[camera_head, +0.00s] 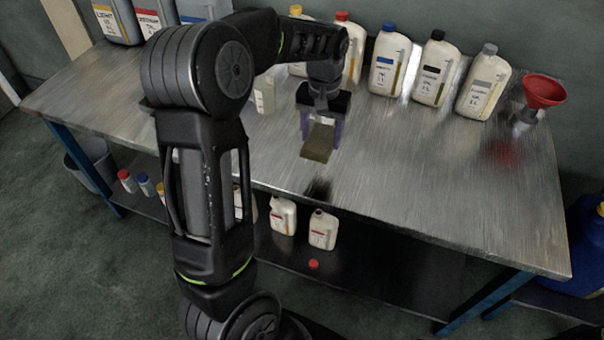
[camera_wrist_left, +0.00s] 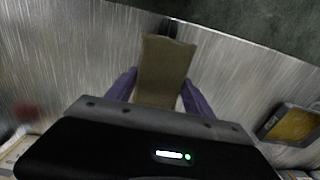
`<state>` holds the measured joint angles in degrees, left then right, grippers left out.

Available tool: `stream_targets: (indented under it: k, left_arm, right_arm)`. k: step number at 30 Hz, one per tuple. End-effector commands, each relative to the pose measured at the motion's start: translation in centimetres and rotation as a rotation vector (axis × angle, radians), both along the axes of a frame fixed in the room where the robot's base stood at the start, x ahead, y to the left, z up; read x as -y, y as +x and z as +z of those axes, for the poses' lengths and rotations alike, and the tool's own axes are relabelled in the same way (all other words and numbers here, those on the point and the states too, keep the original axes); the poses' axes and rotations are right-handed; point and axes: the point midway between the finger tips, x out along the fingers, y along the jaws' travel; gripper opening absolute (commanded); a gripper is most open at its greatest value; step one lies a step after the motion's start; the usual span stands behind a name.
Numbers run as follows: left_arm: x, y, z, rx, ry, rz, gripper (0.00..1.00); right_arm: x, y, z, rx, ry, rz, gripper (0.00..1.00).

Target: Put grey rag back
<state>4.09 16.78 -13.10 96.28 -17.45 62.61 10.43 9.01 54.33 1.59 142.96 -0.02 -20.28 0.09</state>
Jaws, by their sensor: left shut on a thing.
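The grey rag (camera_head: 319,143) shows as a flat olive-grey piece below my left gripper (camera_head: 321,128), over the metal workbench. My left gripper is shut on the rag, with its purple fingers on either side. In the left wrist view the rag (camera_wrist_left: 165,65) sticks out beyond the fingers of the gripper (camera_wrist_left: 160,92). A dark shadow or reflection lies on the bench just in front of the rag. I cannot tell whether the rag touches the bench. My right gripper is not in view.
Several oil bottles (camera_head: 387,65) line the back of the metal workbench (camera_head: 430,165). A red funnel (camera_head: 543,91) stands at the back right. White bottles (camera_head: 322,229) and a red cap (camera_head: 313,264) are on the lower shelf. The right and middle of the bench top are clear.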

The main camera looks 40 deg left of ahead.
Motion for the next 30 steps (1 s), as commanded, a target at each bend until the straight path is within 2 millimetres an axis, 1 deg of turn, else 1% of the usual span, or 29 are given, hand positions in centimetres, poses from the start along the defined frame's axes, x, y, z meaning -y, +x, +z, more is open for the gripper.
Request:
stream_targets:
  k: [9, 11, 14, 18, 21, 24, 30]
  left_arm:
    - [0.1, 0.0, -0.2, -0.001, 0.0, -0.004, 0.29]
    - [0.1, 0.0, -0.7, -0.003, 0.0, -0.004, 0.29]
    - [0.1, -0.1, -2.2, -0.005, -0.001, -0.004, 0.29]
    - [0.0, -0.1, -4.8, -0.005, -0.001, -0.003, 0.29]
    - [0.1, 0.0, -6.0, -0.003, 0.0, -0.004, 0.29]
    - [0.1, 0.1, -6.3, 0.0, 0.0, -0.004, 0.29]
    - [0.1, 0.1, -6.3, 0.0, 0.0, -0.004, 0.29]
  right_arm:
    - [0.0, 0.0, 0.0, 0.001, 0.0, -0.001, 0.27]
    - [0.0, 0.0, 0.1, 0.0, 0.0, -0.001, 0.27]
    - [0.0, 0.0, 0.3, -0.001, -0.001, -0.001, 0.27]
    - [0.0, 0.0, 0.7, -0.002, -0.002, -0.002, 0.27]
    - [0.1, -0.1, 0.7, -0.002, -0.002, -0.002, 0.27]
    - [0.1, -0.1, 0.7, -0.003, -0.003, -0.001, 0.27]
    - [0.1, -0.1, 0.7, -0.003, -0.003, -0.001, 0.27]
